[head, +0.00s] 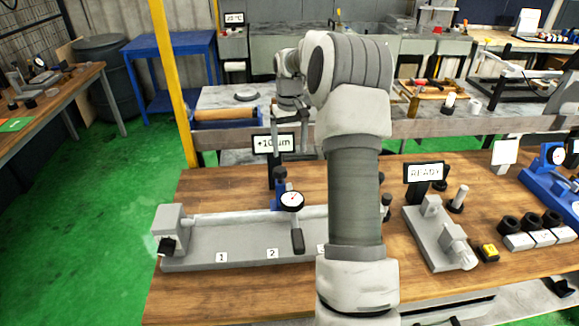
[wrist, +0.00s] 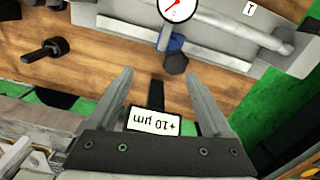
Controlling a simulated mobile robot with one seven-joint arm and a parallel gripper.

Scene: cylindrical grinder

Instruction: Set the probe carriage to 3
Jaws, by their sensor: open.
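The probe carriage (head: 279,199) is a blue block on the rail of a grey bench fixture (head: 200,262). It carries a white dial gauge and a black handle (head: 297,241), which hangs between label 2 (head: 272,253) and label 3 (head: 321,249). My arm partly hides label 3 and the fixture's right end. In the wrist view the dial (wrist: 177,7) is cut by the top edge, with the blue carriage (wrist: 176,43) and a black knob below. My gripper (head: 290,146) is open and empty behind and above the carriage; its fingers (wrist: 159,76) touch nothing visible.
A "+10 µm" display (head: 267,144) on a black post stands behind the carriage, close to my fingers; it also shows in the wrist view (wrist: 153,121). A READY display (head: 425,172) and grey fixture stand right. Label 1 (head: 221,257) is left. Bare wood lies behind the rail's left.

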